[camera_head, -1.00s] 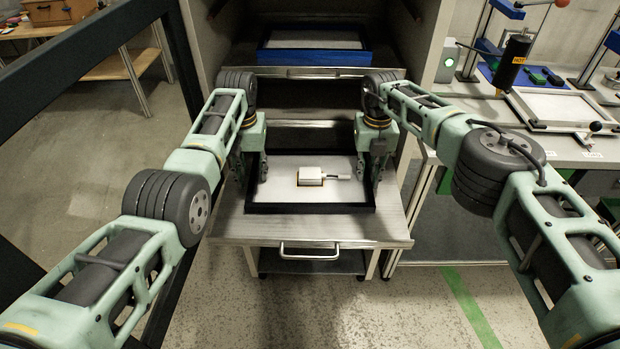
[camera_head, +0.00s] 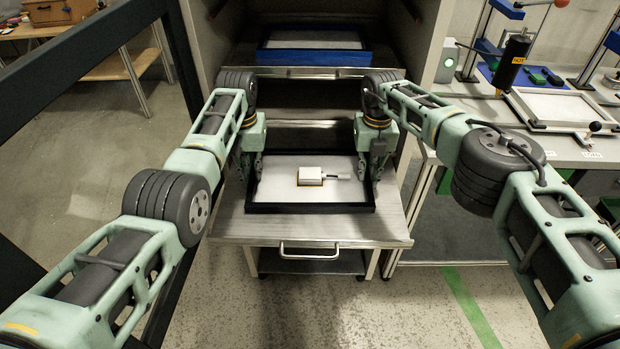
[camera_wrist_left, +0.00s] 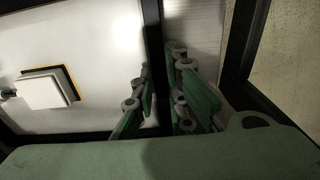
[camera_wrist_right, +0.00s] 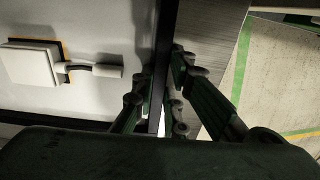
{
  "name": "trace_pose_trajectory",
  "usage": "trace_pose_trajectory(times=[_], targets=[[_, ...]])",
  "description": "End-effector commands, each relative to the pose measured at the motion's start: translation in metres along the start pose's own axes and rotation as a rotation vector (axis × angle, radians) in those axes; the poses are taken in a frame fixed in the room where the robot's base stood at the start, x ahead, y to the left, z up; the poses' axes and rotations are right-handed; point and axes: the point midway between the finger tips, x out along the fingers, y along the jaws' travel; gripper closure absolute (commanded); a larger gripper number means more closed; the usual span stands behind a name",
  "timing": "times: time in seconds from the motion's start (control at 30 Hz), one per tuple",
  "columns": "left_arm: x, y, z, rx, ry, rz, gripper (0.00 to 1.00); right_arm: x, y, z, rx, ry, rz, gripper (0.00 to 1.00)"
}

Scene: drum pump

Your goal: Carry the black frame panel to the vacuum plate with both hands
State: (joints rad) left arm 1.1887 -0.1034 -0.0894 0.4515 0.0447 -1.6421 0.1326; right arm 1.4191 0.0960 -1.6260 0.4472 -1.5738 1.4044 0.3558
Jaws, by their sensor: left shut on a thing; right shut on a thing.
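The black frame panel (camera_head: 312,208) has a pale sheet inside its dark border and lies flat on or just above the pulled-out metal drawer shelf (camera_head: 312,229); any gap is too small to tell. A white block with a handle (camera_head: 311,175) lies on its sheet. My left gripper (camera_head: 250,178) is shut on the left side bar, which shows between its fingers in the left wrist view (camera_wrist_left: 158,100). My right gripper (camera_head: 374,175) is shut on the right side bar, seen between its fingers in the right wrist view (camera_wrist_right: 160,95). I cannot identify the vacuum plate for certain.
A blue-framed panel (camera_head: 312,57) lies on a shelf above. On the right, a workbench holds a white framed plate (camera_head: 556,108), a black cylinder (camera_head: 515,62) and blue stands. A dark post (camera_head: 186,75) stands close on the left. The floor in front is clear.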

Motion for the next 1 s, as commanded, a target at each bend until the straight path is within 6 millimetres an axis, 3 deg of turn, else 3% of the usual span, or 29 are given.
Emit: trace_pose_trajectory(times=[0.37,0.8,1.0], targets=[[-0.008,0.0,-0.001,0.0,0.003,0.0,1.0,-0.007,0.0,0.001,0.001,-0.002,0.001,1.0],[-0.046,0.0,-0.001,-0.001,0.003,0.0,1.0,-0.045,0.0,0.001,0.001,-0.001,0.0,1.0],[-0.053,0.0,-0.001,-0.001,0.003,0.0,1.0,-0.052,0.0,0.0,0.001,-0.001,0.0,1.0]])
